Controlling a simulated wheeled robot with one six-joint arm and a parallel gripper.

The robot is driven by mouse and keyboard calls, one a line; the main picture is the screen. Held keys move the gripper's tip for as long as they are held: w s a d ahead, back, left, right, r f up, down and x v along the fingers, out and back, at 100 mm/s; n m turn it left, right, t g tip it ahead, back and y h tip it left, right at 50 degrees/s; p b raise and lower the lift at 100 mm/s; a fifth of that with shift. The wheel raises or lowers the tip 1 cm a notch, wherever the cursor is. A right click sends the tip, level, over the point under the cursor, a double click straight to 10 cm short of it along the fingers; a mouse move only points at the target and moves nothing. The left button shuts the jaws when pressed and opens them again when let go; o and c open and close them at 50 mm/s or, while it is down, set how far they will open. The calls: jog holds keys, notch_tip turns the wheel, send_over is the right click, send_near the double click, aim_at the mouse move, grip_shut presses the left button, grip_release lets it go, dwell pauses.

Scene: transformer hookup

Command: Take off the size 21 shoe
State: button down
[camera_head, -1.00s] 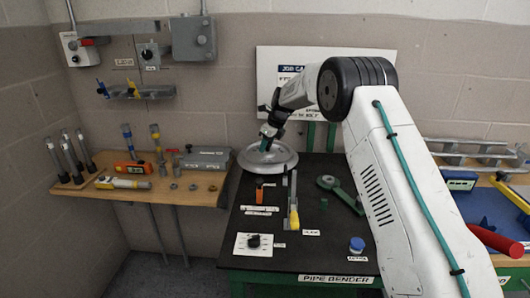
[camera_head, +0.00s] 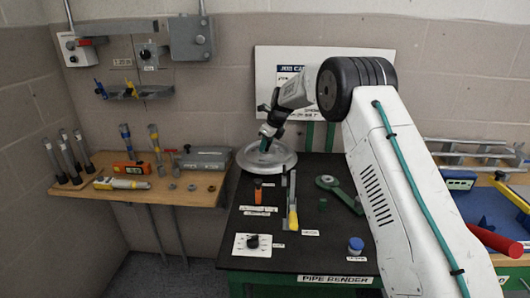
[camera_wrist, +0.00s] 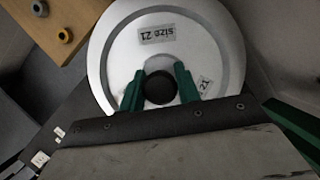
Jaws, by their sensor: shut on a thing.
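The size 21 shoe (camera_head: 266,158) is a round grey metal disc with a raised rim, at the back left of the pipe bender table. In the wrist view the shoe (camera_wrist: 203,38) fills the upper middle, with a "size 21" label above its centre. My gripper (camera_head: 266,143) reaches down to the middle of the shoe. In the wrist view my gripper's green fingers (camera_wrist: 160,86) are shut on the dark round hub (camera_wrist: 160,88) at the shoe's centre. I cannot tell whether the shoe is seated or slightly raised.
The black pipe bender table (camera_head: 300,225) holds a yellow-handled lever (camera_head: 292,216), a dial plate (camera_head: 253,244), a green arm piece (camera_head: 338,191) and a blue button (camera_head: 356,244). A wooden shelf (camera_head: 150,190) with tools is at left. A job card board (camera_head: 265,75) stands behind.

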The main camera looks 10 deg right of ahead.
jog(key=shift+s+d+f+g, duration=0.15)
jog(key=shift+s+d+g, duration=0.1)
jog(key=shift+g, duration=0.15)
dwell(0.7)
jog(key=shift+w+a+r, duration=0.1)
jog(key=shift+a+r, duration=0.05)
jog(key=shift+r, duration=0.5)
jog(key=c, duration=0.9)
grip_release()
jog(key=shift+r, duration=2.5)
jog(key=shift+r, duration=0.1)
notch_tip(320, 180, up, 7)
send_over(273, 153)
jog(key=shift+w+r, duration=0.1)
jog(key=shift+w, duration=0.05)
